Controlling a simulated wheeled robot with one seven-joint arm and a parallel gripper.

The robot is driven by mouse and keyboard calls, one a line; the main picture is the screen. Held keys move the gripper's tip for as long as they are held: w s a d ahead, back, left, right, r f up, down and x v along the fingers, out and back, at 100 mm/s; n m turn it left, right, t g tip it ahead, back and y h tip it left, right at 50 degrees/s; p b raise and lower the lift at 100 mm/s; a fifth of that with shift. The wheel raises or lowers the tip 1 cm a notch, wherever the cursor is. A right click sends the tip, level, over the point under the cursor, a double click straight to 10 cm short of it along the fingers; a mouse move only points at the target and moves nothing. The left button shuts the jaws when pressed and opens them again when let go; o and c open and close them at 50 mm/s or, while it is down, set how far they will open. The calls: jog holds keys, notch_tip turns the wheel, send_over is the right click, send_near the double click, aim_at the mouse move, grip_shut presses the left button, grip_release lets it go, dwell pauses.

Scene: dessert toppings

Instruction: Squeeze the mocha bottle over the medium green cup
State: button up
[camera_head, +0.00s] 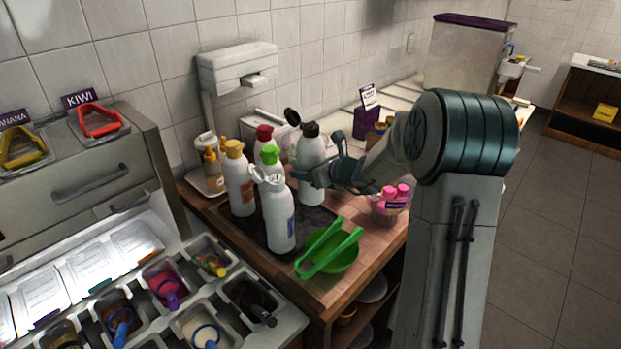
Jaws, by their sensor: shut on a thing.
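A white bottle with a dark brown cap (311,150), likely the mocha bottle, is upright at the back right of the bottle group. Its label is not readable. My gripper (318,174) reaches in from the right and is shut on this bottle. I cannot tell whether its base touches the counter. A green bowl-like cup (339,257) is at the counter's front right, nearer the camera than the bottle. Green tongs (318,262) lie across it. The bottle is not over the cup. I cannot tell the cup's size class.
White bottles with a green cap (279,215), an orange cap (239,182) and a red cap (264,135) stand close to the held bottle. A pink-topped container (388,208) is right of the cup, near my arm. Topping bins (205,265) fill the lower left.

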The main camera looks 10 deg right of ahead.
aim_at(310, 144)
jog(key=shift+w+r, duration=0.1)
jog(key=shift+r, duration=0.35)
jog(key=shift+r+p, duration=2.45)
jog(key=shift+r, duration=1)
jog(key=shift+f, duration=0.1)
